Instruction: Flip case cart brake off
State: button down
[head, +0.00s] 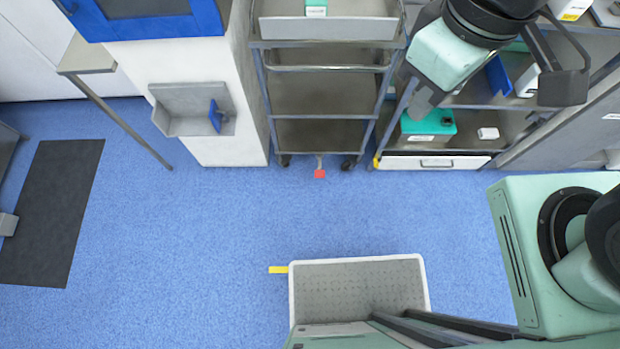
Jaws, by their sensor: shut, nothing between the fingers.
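The case cart (325,92) is a grey metal cart with several open shelves, standing at the back centre against the white wall end. A small red brake pedal (320,173) sticks out low at the middle of its front, between two dark casters. Whether the pedal is up or down is too small to tell.
A shelf unit (471,100) with green-lidded boxes stands right of the cart. A grey wall basin (190,120) and a slanted table leg (120,120) are at left. A dark mat (50,210) lies far left. A step platform (360,285) is in front. Blue floor before the cart is clear.

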aim_at(319, 173)
jog(key=k+j, duration=0.15)
jog(key=j, duration=0.25)
jog(key=k+j, duration=0.15)
jog(key=j, duration=0.25)
jog(key=k+j, duration=0.2)
jog(key=j, duration=0.2)
jog(key=k+j, duration=0.1)
jog(key=k, duration=0.45)
jog(key=k+j, duration=0.1)
jog(key=k, duration=0.4)
jog(key=k+l, duration=0.45)
jog(key=i+l+u, duration=0.15)
jog(key=i+u, duration=0.15)
jog(key=i, duration=0.2)
jog(key=i+l+u, duration=0.35)
jog(key=i, duration=0.2)
jog(key=i+l+u, duration=0.3)
jog(key=i, duration=0.15)
